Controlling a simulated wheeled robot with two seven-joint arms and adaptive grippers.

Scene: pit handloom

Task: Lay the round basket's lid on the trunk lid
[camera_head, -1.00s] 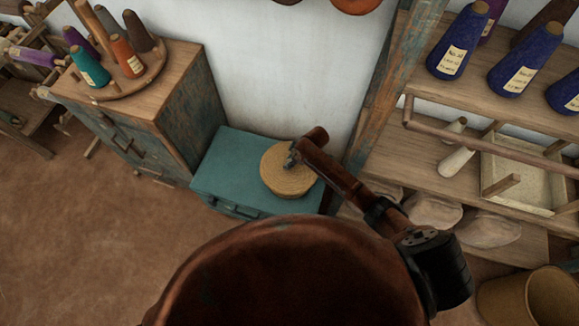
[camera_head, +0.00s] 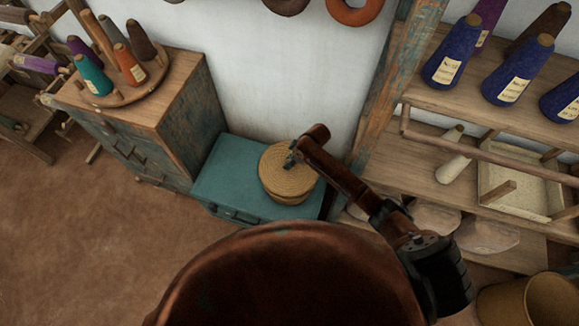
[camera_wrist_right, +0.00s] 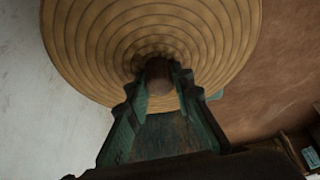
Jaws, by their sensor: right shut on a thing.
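The teal trunk (camera_head: 225,172) stands against the white wall, its lid shut. The round basket (camera_head: 292,198) sits on the right part of the trunk lid, mostly hidden under its own lid. The woven, tan basket lid (camera_head: 275,172) is just above the basket, with a darker line between them. My right gripper (camera_head: 291,161) is shut on the lid's knob. In the right wrist view the fingers (camera_wrist_right: 160,85) close around the dark knob, and the coiled lid (camera_wrist_right: 85,45) fills the top of the picture. My left gripper is not in view.
The left part of the trunk lid is bare. A worn cabinet (camera_head: 190,100) with a round rack of coloured cones stands left of the trunk. A wooden post (camera_head: 385,95) and shelves (camera_head: 425,180) with blue cones and a tray stand to the right.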

